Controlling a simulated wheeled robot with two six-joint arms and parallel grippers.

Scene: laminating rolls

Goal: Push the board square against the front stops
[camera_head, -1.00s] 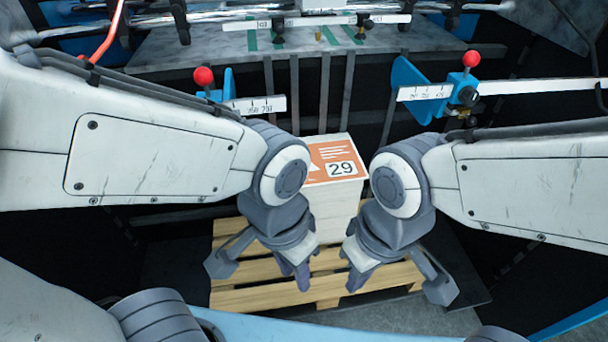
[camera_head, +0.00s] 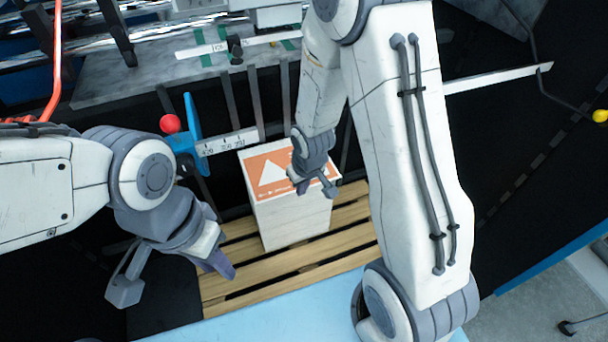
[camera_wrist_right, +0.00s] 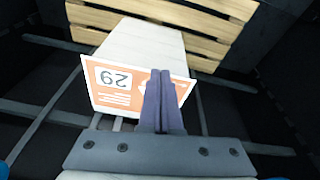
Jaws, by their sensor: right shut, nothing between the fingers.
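A board printed orange and white (camera_head: 262,172) lies on top of a pale stack (camera_head: 295,222) on a wooden pallet. A blue stop-like bracket with a red knob (camera_head: 170,124) and a scale stands behind the board's left side.
The wooden pallet (camera_head: 225,285) extends around the stack. Dark upright bars (camera_head: 256,105) stand behind it. A second scale (camera_head: 240,43) crosses higher up at the back. My right arm hides much of the right side. A yellow knob (camera_head: 599,116) is at far right.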

